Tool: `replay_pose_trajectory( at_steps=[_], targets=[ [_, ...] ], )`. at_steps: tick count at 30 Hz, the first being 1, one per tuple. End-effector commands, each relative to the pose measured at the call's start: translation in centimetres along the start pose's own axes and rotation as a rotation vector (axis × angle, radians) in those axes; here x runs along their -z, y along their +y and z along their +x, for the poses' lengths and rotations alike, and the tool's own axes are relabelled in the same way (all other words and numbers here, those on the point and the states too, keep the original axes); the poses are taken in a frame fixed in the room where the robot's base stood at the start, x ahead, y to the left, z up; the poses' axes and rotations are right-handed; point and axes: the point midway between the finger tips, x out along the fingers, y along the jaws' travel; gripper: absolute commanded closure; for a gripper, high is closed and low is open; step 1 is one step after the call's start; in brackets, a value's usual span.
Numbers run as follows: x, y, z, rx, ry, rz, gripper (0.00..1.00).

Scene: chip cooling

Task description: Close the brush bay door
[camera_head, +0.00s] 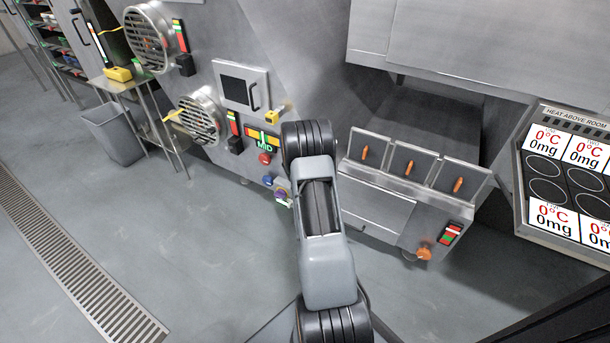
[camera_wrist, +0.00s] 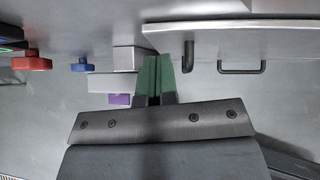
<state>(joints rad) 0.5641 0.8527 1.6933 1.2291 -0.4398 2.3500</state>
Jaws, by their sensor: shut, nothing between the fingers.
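In the wrist view, a grey panel (camera_wrist: 285,45) with a pale rounded edge carries a black bar handle (camera_wrist: 241,70). It appears to be the brush bay door, though no label shows. A black peg (camera_wrist: 187,56) stands out left of the handle. My gripper (camera_wrist: 157,62) has green fingers, shut and empty.
Left of my fingers in the wrist view are a red knob (camera_wrist: 32,62), a blue knob (camera_wrist: 80,65) and a purple block (camera_wrist: 119,99). In the head view, a three-slot unit (camera_head: 375,212) stands right of my arm. Open floor (camera_head: 190,250) lies to the left.

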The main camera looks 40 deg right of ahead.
Motion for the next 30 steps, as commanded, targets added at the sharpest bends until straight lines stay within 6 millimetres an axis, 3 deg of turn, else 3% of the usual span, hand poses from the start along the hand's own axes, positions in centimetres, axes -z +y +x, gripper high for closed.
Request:
replay_pose_trajectory(
  at_steps=[7, 9, 18, 24, 30],
  targets=[
    [2.9, 0.8, -2.4, -0.003, -0.001, -0.002, 1.00],
    [2.0, 1.0, -4.7, -0.003, -0.002, -0.002, 1.00],
    [2.0, 1.2, -10.0, 0.001, 0.000, 0.003, 1.00],
    [2.1, 1.4, -11.9, 0.002, -0.001, 0.003, 1.00],
    [2.2, 1.4, -12.4, 0.002, 0.000, 0.002, 1.00]
  ],
)
